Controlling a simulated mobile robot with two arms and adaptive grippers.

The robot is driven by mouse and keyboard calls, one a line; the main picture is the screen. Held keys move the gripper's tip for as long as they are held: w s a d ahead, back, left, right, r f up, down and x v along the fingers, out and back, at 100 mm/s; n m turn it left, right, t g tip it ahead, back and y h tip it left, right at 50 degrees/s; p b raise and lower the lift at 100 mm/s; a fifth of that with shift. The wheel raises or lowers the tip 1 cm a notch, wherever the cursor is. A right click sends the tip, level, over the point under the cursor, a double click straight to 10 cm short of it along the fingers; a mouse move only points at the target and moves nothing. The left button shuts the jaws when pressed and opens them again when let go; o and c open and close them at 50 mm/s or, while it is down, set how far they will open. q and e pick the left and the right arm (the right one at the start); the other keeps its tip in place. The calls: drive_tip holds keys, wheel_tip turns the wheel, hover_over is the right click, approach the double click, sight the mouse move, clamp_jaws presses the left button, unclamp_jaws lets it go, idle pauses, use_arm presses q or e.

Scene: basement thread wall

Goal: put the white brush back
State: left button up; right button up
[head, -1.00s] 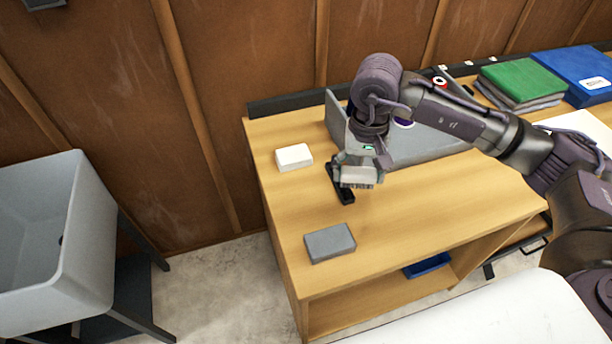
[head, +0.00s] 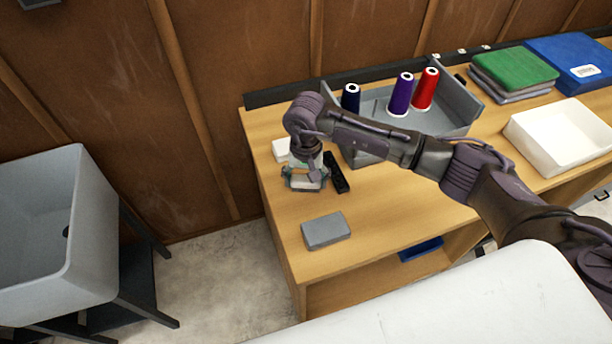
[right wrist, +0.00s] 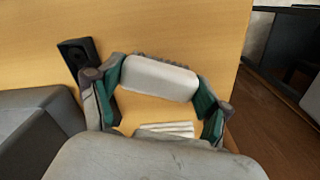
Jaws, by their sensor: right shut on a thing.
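My right gripper (head: 306,182) is over the left end of the wooden workbench, shut on the white brush. In the right wrist view the brush (right wrist: 160,77) is a pale block with a greyish bristly edge, across between the fingertips (right wrist: 158,88). In the head view the hand hides most of it. I cannot tell whether it touches the bench top. A narrow black piece (head: 337,172) lies just right of the gripper; it also shows in the right wrist view (right wrist: 78,56). My left gripper is not in view.
A white block (head: 281,149) sits behind the gripper, partly hidden. A grey block (head: 326,231) lies in front. A grey tray (head: 462,101) with dark blue, purple and red thread spools stands right. A white tray (head: 520,128) is farther right. A grey basin (head: 90,230) stands left of the bench.

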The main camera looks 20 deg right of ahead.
sight(306, 179)
drive_tip(key=shift+f, duration=0.1)
drive_tip(key=o, duration=1.1)
drive_tip(key=shift+c, duration=0.2)
drive_tip(key=shift+r, duration=0.3)
wheel_tip(306, 179, up, 12)
drive_tip(key=b, duration=0.2)
drive_tip(key=shift+f, duration=0.15)
